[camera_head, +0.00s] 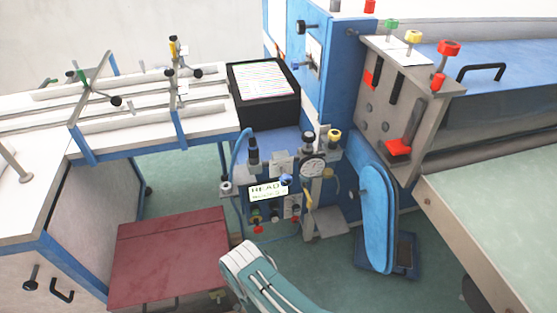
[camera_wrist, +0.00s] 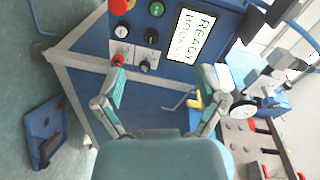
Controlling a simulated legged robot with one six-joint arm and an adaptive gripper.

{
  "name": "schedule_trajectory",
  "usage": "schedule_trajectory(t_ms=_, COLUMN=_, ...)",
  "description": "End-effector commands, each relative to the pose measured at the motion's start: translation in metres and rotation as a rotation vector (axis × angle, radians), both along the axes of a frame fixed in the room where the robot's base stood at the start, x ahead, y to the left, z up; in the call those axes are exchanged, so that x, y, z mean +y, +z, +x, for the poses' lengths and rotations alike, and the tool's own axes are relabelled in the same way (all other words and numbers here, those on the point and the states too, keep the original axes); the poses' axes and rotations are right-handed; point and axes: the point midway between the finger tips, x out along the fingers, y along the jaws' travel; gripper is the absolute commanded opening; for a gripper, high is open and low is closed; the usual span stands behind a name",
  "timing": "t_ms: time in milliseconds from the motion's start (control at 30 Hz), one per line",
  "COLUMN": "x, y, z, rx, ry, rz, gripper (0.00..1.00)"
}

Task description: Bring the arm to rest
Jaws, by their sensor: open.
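My gripper (camera_wrist: 165,80) shows in the wrist view with its two fingers spread wide apart. It is open and nothing is between the fingers. Beyond it is a blue control panel (camera_wrist: 90,42) with a lit display reading READY (camera_wrist: 193,35), a red button (camera_wrist: 122,5) and several small knobs. In the head view my white and teal arm (camera_head: 258,275) comes up from the bottom edge, in front of the machine. The same display (camera_head: 268,190) shows there past the arm. I cannot make out the fingers in the head view.
A dark red box (camera_head: 168,258) stands left of my arm. A white table with clamps (camera_head: 200,122) is at the left. A blue lever plate (camera_head: 377,215) and a pale green tabletop (camera_head: 500,220) are at the right. A blue pedal (camera_wrist: 43,130) lies on the floor.

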Motion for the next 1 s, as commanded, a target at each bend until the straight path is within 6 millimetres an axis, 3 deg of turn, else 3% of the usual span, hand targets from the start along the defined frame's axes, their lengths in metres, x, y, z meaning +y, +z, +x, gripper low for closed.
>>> schedule_trajectory(t_ms=267, x=0.02, y=0.049, z=0.059, rx=0.072, ry=-0.026, rz=-0.053, gripper=0.9)
schedule_trajectory(t_ms=400, x=0.027, y=0.092, z=0.096, rx=0.13, ry=-0.03, rz=-0.098, gripper=0.9)
schedule_trajectory(t_ms=600, x=0.027, y=0.157, z=0.137, rx=0.21, ry=-0.015, rz=-0.176, gripper=0.9)
schedule_trajectory(t_ms=800, x=0.017, y=0.227, z=0.163, rx=0.281, ry=0.021, rz=-0.262, gripper=0.9)
schedule_trajectory(t_ms=1000, x=0.0, y=0.292, z=0.172, rx=0.337, ry=0.069, rz=-0.35, gripper=0.9)
